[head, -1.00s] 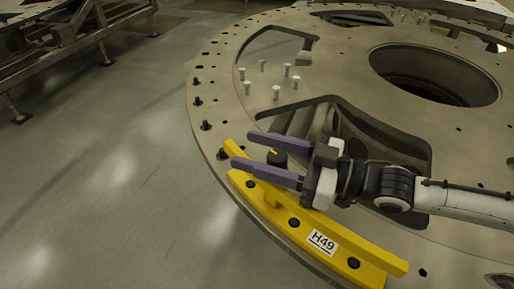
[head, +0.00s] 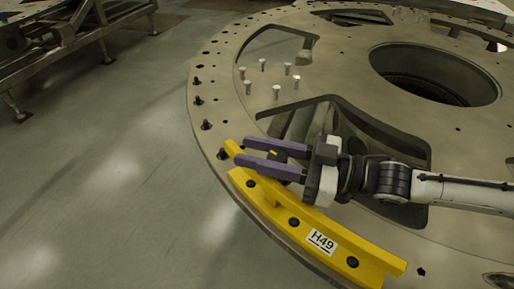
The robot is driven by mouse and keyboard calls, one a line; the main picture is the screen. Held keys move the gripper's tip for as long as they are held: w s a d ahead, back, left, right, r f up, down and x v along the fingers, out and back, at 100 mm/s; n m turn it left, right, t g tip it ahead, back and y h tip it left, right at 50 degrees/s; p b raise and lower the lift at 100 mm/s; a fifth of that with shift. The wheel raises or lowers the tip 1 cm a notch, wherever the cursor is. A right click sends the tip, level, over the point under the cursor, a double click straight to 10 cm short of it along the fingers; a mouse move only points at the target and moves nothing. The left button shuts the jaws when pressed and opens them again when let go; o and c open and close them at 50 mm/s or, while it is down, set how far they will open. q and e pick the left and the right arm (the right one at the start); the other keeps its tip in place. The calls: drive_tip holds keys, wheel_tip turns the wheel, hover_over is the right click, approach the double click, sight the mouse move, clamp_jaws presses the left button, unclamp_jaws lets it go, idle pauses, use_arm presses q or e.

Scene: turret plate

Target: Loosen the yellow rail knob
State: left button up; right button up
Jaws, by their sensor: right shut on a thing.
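The yellow rail (head: 325,244) with the label H49 lies along the near left rim of the round metal plate. Its knob (head: 274,154), black with a yellow mark on top, stands near the rail's far end. My right gripper (head: 246,152) reaches in from the right. Its two purple fingers lie on either side of the knob and are shut on it. The near finger hides the lower part of the knob. My left gripper is not in view.
The large turret plate (head: 225,90) fills the right side, with cut-outs and a big round hole (head: 435,75). Several upright pale pins (head: 276,90) stand on it beyond the gripper. Dark bolts (head: 197,100) line its left rim. Open floor lies to the left.

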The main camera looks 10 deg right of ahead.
drive_tip(key=shift+s+a+r+n+g+y+p, duration=0.1)
drive_tip(key=shift+s+n+g+y+p, duration=0.15)
drive_tip(key=shift+n+g+y+p, duration=0.6)
drive_tip(key=shift+s+a+r+n+g+y+p, duration=0.15)
drive_tip(key=shift+n+g+p, duration=0.25)
drive_tip(key=shift+n+g, duration=0.85)
drive_tip(key=shift+s+f+g, duration=0.2)
drive_tip(key=shift+g, duration=0.9)
drive_tip(key=n+g, duration=0.2)
drive_tip(key=shift+s+f+g+y, duration=0.15)
drive_tip(key=shift+s+g+y, duration=0.15)
drive_tip(key=shift+g, duration=0.1)
drive_tip(key=s+n+g+h+b, duration=0.1)
drive_tip(key=n+g+h+b, duration=0.1)
drive_tip(key=n+g, duration=0.1)
drive_tip(key=s+n+g+h+b, duration=0.1)
drive_tip(key=n+g+h+b, duration=0.1)
drive_tip(key=g, duration=0.4)
drive_tip(key=s+d+n+g+h+b, duration=0.1)
drive_tip(key=n+g+h+b, duration=0.1)
drive_tip(key=n+g+b, duration=0.2)
drive_tip(key=shift+d+n, duration=0.1)
drive_tip(key=shift+n, duration=0.2)
drive_tip(key=shift+g, duration=0.3)
